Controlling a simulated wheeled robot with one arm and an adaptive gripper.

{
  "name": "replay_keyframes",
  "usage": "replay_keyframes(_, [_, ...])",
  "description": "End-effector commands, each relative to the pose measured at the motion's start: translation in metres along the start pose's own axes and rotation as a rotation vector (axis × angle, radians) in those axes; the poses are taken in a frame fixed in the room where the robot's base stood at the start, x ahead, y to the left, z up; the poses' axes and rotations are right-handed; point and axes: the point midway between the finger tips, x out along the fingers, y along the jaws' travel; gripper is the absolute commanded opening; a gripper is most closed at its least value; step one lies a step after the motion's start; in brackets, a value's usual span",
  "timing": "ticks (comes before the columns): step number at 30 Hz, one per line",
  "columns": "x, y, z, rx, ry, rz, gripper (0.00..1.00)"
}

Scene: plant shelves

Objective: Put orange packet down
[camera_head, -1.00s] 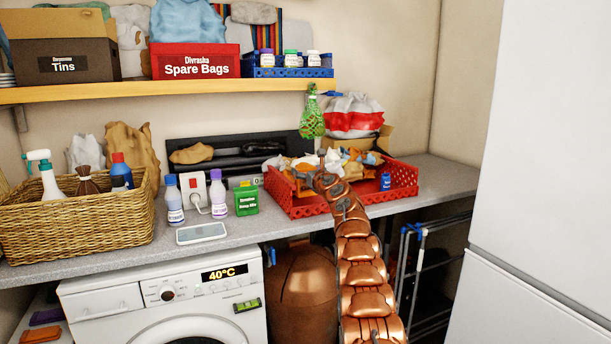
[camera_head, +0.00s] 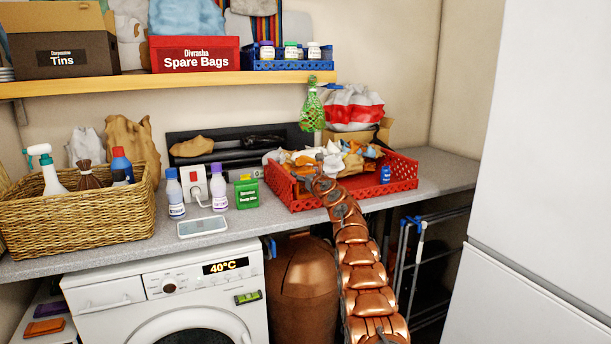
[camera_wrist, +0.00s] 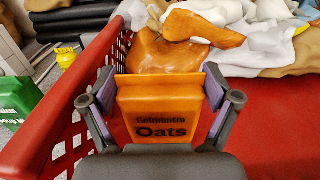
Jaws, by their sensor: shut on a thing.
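The orange packet (camera_wrist: 160,118), labelled "Getmantra Oats", is between the two fingers of my gripper (camera_wrist: 160,100) in the wrist view. My gripper is shut on it, with one finger at each side. The packet is over the left part of the red crate (camera_wrist: 75,110), close to the crate's side wall. I cannot tell whether its base touches the crate floor.
Crumpled orange, white and tan items (camera_wrist: 225,35) fill the crate's far part; bare red floor shows at right. A green box (camera_head: 246,194), two bottles and a phone-like slab (camera_head: 201,227) stand left of the crate.

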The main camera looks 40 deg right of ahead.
Motion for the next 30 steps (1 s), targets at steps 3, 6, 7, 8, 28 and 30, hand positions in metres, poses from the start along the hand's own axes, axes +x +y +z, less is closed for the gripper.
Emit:
replay_keyframes(3, [-0.0004,-0.0003,-0.0007,0.0,-0.002,-0.001,0.47])
replay_keyframes(6, [-0.0004,-0.0001,-0.0007,0.0,-0.002,0.0,0.47])
replay_keyframes(7, [-0.0004,-0.0001,-0.0007,0.0,-0.002,0.0,0.47])
replay_keyframes(8, [-0.0004,-0.0002,-0.0006,0.0,-0.002,0.0,0.47])
replay_keyframes(28, [-0.0003,0.0001,-0.0034,0.0,-0.001,0.0,0.98])
replay_keyframes(30, [-0.0003,0.0001,-0.0023,0.0,-0.001,0.0,0.98])
